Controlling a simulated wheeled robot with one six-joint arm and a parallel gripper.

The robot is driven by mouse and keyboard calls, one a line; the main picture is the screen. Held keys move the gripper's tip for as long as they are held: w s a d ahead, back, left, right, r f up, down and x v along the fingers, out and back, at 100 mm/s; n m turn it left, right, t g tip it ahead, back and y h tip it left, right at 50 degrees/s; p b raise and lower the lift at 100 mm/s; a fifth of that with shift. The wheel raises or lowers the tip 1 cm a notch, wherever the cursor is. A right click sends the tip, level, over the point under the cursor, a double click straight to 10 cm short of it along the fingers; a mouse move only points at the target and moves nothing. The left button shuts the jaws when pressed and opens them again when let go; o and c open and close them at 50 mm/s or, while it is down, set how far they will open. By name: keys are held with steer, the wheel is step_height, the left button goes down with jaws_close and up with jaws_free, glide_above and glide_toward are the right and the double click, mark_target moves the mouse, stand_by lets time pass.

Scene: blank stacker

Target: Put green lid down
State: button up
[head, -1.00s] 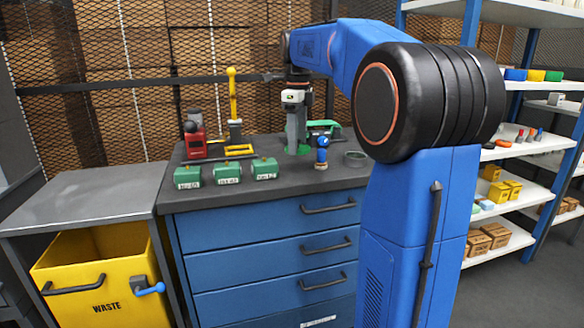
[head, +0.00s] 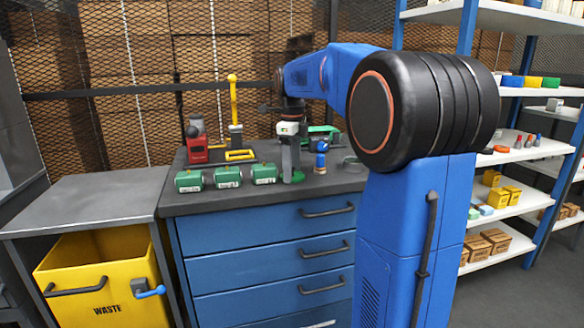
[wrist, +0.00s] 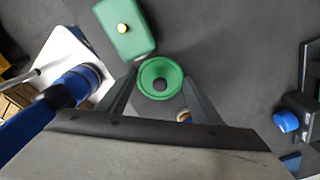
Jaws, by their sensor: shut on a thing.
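My gripper (head: 291,176) points down over the front part of the grey bench top (head: 330,183). It is shut on the green lid (wrist: 160,78), a round green disc with a dark middle. The lid also shows at the fingertips in the head view (head: 297,177), low over the bench top. I cannot tell if it touches the surface.
Several green labelled boxes (head: 228,177) stand in a row left of my gripper. A blue-topped stamp-like tool (head: 320,163) stands close on the right. Behind are a red device (head: 196,146) and a yellow lever press (head: 235,128). The bench's front edge is near.

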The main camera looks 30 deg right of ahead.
steer(key=o, duration=1)
step_height(320, 180, up, 12)
steer(key=shift+r, duration=0.1)
steer(key=s+a+f+n+t, duration=0.1)
steer(key=s+a+f+n, duration=0.4)
steer(key=s+n, duration=0.25)
steer(key=s+a+f+n+t, duration=0.1)
steer(key=s+a+f+n, duration=0.45)
steer(key=s+n, duration=0.2)
steer(key=s+a+f+n+t, duration=0.1)
steer(key=s+f+n, duration=0.3)
steer(key=s+f, duration=0.1)
steer(key=s+a+f+n+t, duration=0.1)
steer(key=s+a+f+n, duration=0.1)
steer(key=s+f+n, duration=0.2)
steer(key=s+a+f+n, duration=0.2)
steer(key=s+f+n, duration=0.3)
steer(key=f, duration=0.3)
steer(key=shift+s+a+f+t, duration=0.15)
steer(key=shift+s+t, duration=0.25)
steer(key=shift+s, duration=0.25)
